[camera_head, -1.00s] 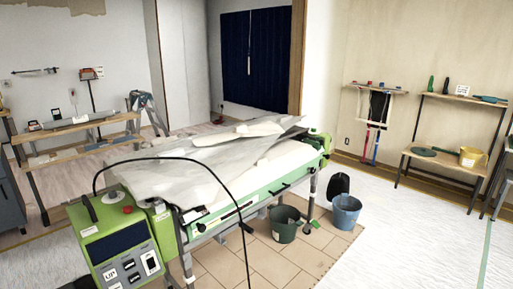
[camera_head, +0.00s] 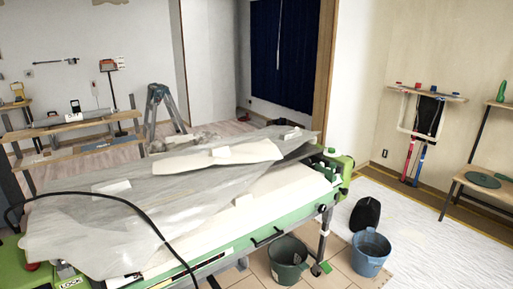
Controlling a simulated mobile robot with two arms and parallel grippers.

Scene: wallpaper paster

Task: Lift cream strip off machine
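The green wallpaper pasting machine (camera_head: 272,235) stands in the lower middle of the head view. A cream strip (camera_head: 217,157) lies on top of it, over a crumpled grey translucent sheet (camera_head: 95,212). A wider cream surface (camera_head: 235,219) shows below the sheet along the machine's near side. I cannot tell whether it belongs to the same strip. A black cable (camera_head: 140,215) arches across the machine's left part. Neither of my grippers shows in the view.
A dark green bucket (camera_head: 288,262) and a blue-grey bucket (camera_head: 370,252) stand on the floor at the machine's right front, with a black bag-like object (camera_head: 365,214) behind. A workbench (camera_head: 75,150) stands at the back left. White-covered floor (camera_head: 435,240) is clear at right.

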